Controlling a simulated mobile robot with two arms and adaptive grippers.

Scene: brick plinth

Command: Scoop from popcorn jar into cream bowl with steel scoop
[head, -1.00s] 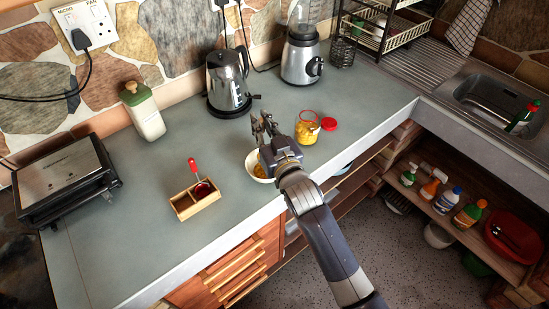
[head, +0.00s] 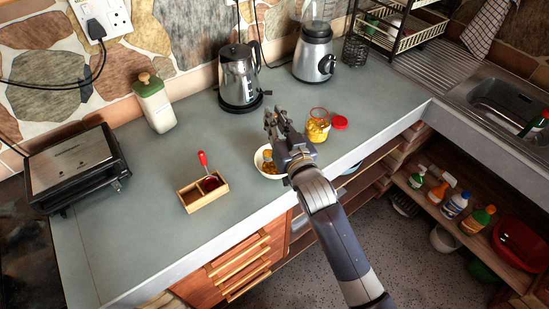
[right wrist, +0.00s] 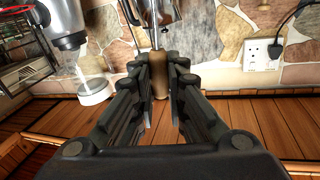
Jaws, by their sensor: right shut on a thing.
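My right gripper (head: 277,122) is over the counter, just behind the cream bowl (head: 260,158) and to the left of the popcorn jar (head: 318,128). It is shut on the wooden handle of the steel scoop (right wrist: 159,82), which stands between the fingers in the right wrist view, with a thin steel shaft above it. The scoop's head is not clear in the head view. The bowl is partly hidden by my gripper and has yellow-brown contents. The glass jar is open, with yellow contents. My left gripper is not in view.
A red lid (head: 340,122) lies right of the jar. A wooden box (head: 205,197) with a red-handled utensil stands left of the bowl. The kettle (head: 239,80) and blender (head: 314,55) stand behind. The counter between box and kettle is clear.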

